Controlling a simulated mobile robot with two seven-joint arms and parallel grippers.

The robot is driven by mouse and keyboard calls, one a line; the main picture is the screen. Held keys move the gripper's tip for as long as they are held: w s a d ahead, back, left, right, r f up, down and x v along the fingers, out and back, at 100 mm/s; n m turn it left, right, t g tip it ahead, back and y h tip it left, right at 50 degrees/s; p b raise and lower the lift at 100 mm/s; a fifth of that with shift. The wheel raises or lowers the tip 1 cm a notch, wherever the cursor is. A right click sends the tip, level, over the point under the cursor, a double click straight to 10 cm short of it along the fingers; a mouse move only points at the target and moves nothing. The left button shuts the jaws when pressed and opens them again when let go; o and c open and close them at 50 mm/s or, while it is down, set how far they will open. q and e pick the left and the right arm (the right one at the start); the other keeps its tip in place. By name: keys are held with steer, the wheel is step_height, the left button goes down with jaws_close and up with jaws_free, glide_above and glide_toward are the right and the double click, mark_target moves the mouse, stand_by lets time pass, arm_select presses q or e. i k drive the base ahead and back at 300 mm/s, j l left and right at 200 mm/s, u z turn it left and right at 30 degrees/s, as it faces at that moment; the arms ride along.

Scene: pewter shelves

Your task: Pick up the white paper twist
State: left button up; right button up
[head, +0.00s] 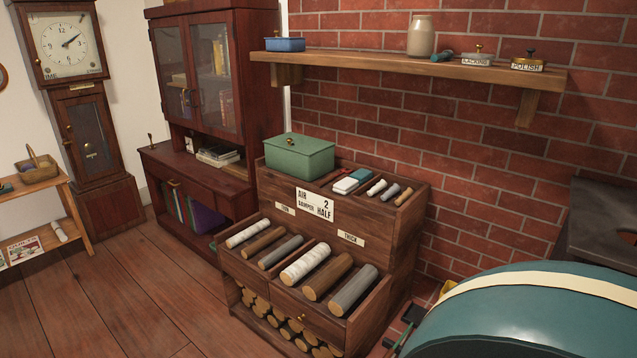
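A small white roll (376,188) lies in the upper right tray of the wooden rack, and it may be the white paper twist. It is too small to tell if it is paper. Larger white rolls lie in the rack's lower tray, one at the left (247,233) and one in the middle (303,263). Neither of my grippers is in view.
The wooden rack (352,213) stands against the brick wall with a green box (299,158) on top. A wall shelf (420,66) hangs above. A large teal rounded body (530,325) fills the lower right. Floor at the left front is clear (130,290).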

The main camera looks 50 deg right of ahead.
mark_target(380, 186)
steer(key=i+j+z, duration=0.15)
steer(key=i, duration=0.3)
steer(key=i+j+z, duration=0.15)
steer(key=i, duration=0.3)
steer(key=i+j+z, duration=0.15)
steer(key=i, duration=0.3)
steer(key=i+z, duration=0.25)
steer(key=z, duration=0.25)
steer(key=i+j+z, duration=0.2)
steer(key=z, duration=0.25)
steer(key=i+j+z, duration=0.15)
steer(key=z, duration=0.35)
steer(key=i+j+z, duration=0.15)
steer(key=z, duration=0.35)
steer(key=j+z, duration=0.25)
steer(key=z, duration=0.2)
steer(key=i+j+z, duration=0.1)
steer(key=j+z, duration=0.15)
steer(key=z, duration=0.25)
